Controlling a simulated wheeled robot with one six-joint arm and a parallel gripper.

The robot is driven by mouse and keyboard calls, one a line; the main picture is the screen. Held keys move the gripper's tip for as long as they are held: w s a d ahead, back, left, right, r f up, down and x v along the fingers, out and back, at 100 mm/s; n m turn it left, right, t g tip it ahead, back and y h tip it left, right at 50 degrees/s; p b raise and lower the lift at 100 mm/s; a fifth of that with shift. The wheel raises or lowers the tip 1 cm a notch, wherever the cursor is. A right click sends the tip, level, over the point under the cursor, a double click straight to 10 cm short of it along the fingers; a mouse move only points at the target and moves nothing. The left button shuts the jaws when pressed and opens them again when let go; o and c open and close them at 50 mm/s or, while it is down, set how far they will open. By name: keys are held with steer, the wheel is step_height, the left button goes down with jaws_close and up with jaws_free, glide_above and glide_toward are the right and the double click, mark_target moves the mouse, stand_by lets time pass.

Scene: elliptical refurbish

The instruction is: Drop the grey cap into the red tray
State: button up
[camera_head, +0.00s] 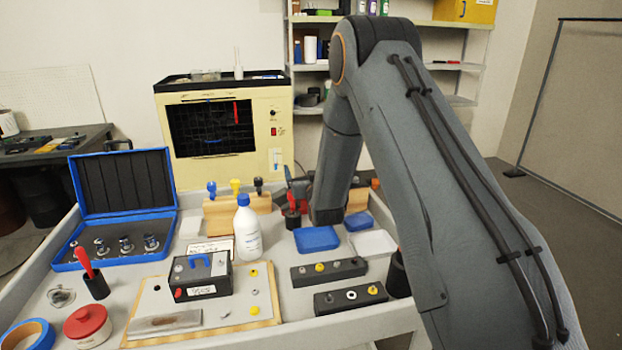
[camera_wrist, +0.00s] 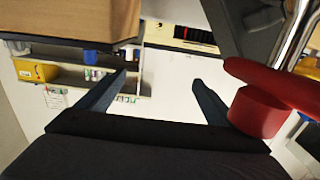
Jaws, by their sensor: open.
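Two black blocks stand on the right of the bench in the head view. The rear block (camera_head: 330,271) carries a small grey cap-like piece (camera_head: 302,270) at its left end, and the front block (camera_head: 350,298) carries another grey piece (camera_head: 328,298). I cannot tell which is the task's cap. I can make out no red tray; blue trays (camera_head: 317,238) and a white tray (camera_head: 373,243) show, and my arm covers part of the bench. My gripper (camera_wrist: 157,88) is open and empty in the wrist view; in the head view it is hidden behind my arm.
A red rounded part (camera_wrist: 258,112) is close to my gripper's right finger in the wrist view, and a wooden block (camera_wrist: 75,18) is at upper left. A white bottle (camera_head: 246,230), black box (camera_head: 203,277) and open blue case (camera_head: 122,184) crowd the bench.

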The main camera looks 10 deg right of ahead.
steer(key=s+b, duration=0.1)
steer(key=s, duration=1)
steer(key=shift+r, duration=0.3)
